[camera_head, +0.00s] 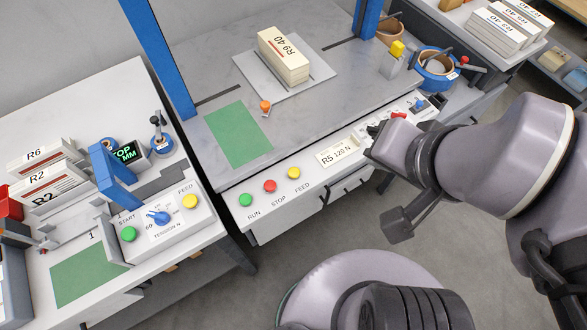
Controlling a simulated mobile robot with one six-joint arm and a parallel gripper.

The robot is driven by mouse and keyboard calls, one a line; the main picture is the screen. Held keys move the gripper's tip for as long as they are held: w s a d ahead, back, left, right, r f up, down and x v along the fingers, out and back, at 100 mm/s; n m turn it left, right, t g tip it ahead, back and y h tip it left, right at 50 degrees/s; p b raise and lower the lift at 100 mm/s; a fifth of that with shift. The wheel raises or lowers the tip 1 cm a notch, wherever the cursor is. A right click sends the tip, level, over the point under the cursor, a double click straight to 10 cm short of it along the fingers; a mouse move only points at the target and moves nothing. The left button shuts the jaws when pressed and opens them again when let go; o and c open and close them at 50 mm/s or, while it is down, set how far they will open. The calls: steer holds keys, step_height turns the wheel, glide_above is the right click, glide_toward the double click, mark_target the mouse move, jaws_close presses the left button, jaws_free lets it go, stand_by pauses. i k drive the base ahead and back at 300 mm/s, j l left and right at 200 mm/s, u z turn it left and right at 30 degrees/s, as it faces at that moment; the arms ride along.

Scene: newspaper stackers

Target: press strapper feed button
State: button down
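Two yellow buttons are labelled FEED. One yellow FEED button (293,173) is on the front panel of the middle bench, beside a red STOP button (270,186) and a green RUN button (246,200). The other yellow FEED button (190,201) is on the left machine's panel, with a blue TENSION N knob (159,218) and a green START button (129,234). My gripper (376,140) is at the right, over the middle bench's front edge, apart from both yellow buttons. Its fingers are too dark and foreshortened to tell open from shut.
Blue posts (160,55) rise from the bench. Stacks marked R2 (48,188) stand left.

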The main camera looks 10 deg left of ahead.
mark_target(294, 172)
steer(key=k+j+u, duration=0.1)
steer(key=j+u, duration=0.15)
steer(key=j, duration=0.6)
steer(key=j+u, duration=0.25)
steer(key=j, duration=0.6)
